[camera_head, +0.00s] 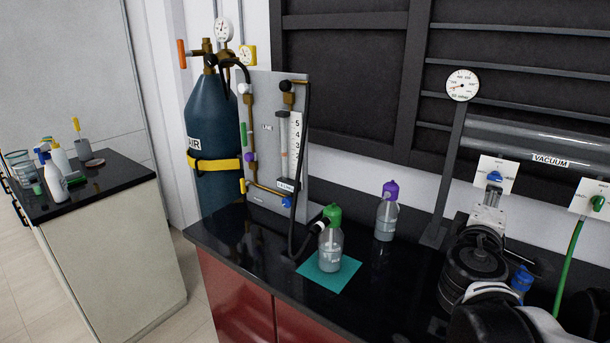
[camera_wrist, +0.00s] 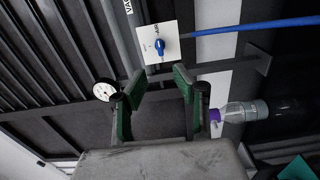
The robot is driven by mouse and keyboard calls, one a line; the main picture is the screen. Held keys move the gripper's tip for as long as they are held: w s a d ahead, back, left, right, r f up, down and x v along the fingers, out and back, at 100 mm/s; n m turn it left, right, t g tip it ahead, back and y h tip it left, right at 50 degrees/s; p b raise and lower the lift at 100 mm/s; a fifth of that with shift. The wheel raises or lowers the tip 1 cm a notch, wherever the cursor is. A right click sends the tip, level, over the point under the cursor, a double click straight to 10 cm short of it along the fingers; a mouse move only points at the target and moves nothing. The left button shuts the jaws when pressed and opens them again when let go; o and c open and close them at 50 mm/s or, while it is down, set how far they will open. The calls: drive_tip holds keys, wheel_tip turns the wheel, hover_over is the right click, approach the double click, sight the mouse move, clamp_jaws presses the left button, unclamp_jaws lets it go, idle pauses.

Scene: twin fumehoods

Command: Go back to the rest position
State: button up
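My gripper (camera_wrist: 158,80) shows in the wrist view with its two green-padded fingers spread apart. Nothing is between them. Beyond the fingertips is a white wall plate with a blue knob (camera_wrist: 160,45); the gripper appears apart from it. In the head view my arm is at the lower right, below the matching blue-knob plate (camera_head: 495,175); the fingers cannot be made out clearly there. A purple-capped bottle (camera_head: 386,215) stands upright on the black bench, and it also shows right of the fingers in the wrist view (camera_wrist: 240,112).
A green-capped bottle (camera_head: 330,246) stands on a teal mat (camera_head: 345,276), with a black hose near its top. A gauge on a post (camera_head: 462,86) rises beside my arm. A blue air cylinder (camera_head: 215,120) and flow panel (camera_head: 270,125) stand left. A green hose (camera_head: 568,265) hangs right.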

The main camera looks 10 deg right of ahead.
drive_tip(key=s+a+f+m+g+y, duration=0.2)
drive_tip(key=a+f+m+y, duration=0.1)
drive_tip(key=a, duration=0.5)
drive_tip(key=s+a+f+m+g+y, duration=0.1)
drive_tip(key=s+a+f+m+y, duration=0.1)
drive_tip(key=a+f+y, duration=0.3)
drive_tip(key=s+a+f+m+g+y, duration=0.2)
drive_tip(key=s+a+f+m+y, duration=0.1)
drive_tip(key=a, duration=0.8)
drive_tip(key=shift+s+a+f+m+g+y, duration=0.3)
drive_tip(key=shift+s+f+y, duration=0.3)
drive_tip(key=shift+y, duration=0.4)
drive_tip(key=shift+o, duration=0.2)
drive_tip(key=shift+w+d, duration=0.1)
idle(1.1)
